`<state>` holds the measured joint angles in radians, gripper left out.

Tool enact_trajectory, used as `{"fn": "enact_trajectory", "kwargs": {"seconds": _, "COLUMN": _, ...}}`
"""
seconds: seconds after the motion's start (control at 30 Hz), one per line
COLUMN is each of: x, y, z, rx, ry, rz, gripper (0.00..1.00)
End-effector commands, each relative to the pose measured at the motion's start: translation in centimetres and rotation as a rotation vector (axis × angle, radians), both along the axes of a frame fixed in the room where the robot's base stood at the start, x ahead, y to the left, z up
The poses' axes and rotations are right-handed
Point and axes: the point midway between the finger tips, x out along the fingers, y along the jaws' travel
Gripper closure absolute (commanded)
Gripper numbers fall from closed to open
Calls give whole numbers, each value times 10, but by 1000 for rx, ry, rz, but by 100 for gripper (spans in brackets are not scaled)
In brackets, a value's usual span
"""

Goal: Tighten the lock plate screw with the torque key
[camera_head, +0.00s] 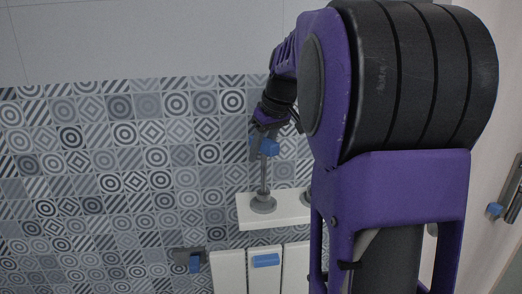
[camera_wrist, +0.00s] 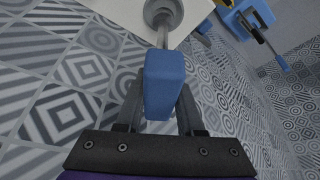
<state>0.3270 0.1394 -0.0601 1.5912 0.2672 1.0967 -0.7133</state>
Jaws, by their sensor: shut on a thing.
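My gripper (camera_head: 266,140) is shut on the blue handle of the torque key (camera_head: 271,147). In the wrist view the blue handle (camera_wrist: 165,85) sits between the two dark fingers (camera_wrist: 160,115). The key's thin grey shaft points down and meets a round grey fitting (camera_head: 263,205) on a white plate (camera_head: 246,221). The fitting also shows at the top of the wrist view (camera_wrist: 163,12). The shaft looks nearly upright in the head view. I cannot tell whether its tip is seated in a screw; no screw head shows.
A second grey round part (camera_head: 308,196) is mostly hidden behind my arm. Below the plate are white panels with a blue piece (camera_head: 265,260). A grey bracket with a blue block (camera_head: 194,263) is at left. A dark fixture (camera_head: 512,190) is at far right. Patterned tiles lie behind.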

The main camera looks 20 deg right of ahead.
Motion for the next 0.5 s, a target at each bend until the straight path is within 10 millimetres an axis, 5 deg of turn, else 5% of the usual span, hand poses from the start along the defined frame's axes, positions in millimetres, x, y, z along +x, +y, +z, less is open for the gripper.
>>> {"fn": "enact_trajectory", "kwargs": {"seconds": 0.5, "x": 0, "y": 0, "z": -14, "rx": 0, "ry": 0, "rz": 0, "gripper": 100}}
